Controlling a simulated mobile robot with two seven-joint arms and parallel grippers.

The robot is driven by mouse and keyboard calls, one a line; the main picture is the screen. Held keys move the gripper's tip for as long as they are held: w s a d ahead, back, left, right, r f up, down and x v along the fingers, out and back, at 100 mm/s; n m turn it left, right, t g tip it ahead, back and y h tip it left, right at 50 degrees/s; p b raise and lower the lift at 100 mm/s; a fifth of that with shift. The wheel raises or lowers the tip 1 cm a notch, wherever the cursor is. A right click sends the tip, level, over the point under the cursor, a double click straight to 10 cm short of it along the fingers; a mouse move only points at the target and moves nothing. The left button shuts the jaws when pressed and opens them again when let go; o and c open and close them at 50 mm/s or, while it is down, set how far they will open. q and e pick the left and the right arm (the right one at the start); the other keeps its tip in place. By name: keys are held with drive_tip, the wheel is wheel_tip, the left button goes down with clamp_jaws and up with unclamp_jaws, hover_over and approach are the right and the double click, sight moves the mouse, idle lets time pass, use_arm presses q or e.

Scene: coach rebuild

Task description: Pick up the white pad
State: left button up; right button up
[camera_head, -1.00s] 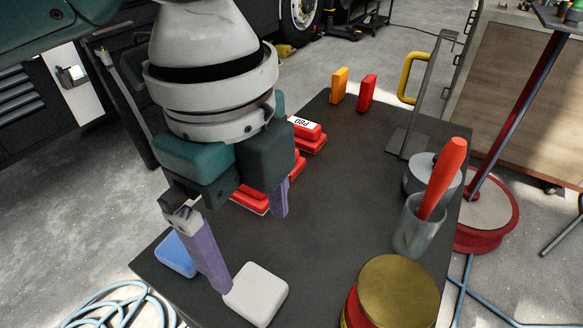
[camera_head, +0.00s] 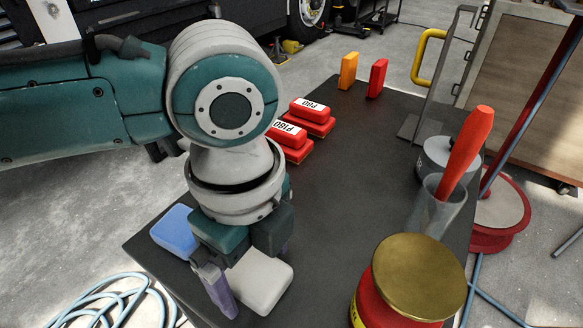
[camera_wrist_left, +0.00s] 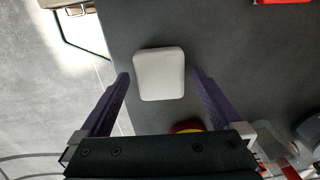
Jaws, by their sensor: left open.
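The white pad (camera_head: 264,284) lies flat on the dark tabletop near its front edge, partly covered by my left gripper in the head view. My left gripper (camera_head: 254,280) points down over the pad, with one purple finger at the pad's left side and the other mostly hidden. In the left wrist view the pad (camera_wrist_left: 160,74) shows whole, between the two spread fingers of the gripper (camera_wrist_left: 160,76). Gaps show on both sides, and the jaws are empty. Whether the fingertips are down at pad height is unclear. My right gripper is out of view.
A blue pad (camera_head: 175,231) lies just left of the white one. A red tin with a brass lid (camera_head: 418,277) stands to the right, near a clear cup (camera_head: 435,207) holding a red-handled tool. Red sanding blocks (camera_head: 311,117) lie behind. The table's middle is clear.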

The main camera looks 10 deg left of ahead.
sight(256, 272)
use_arm(q)
drive_tip(key=shift+c, duration=0.2)
drive_tip(key=c, duration=1.2)
wheel_tip(256, 272, up, 20)
drive_tip(key=p, duration=0.4)
drive_tip(key=shift+p, duration=0.3)
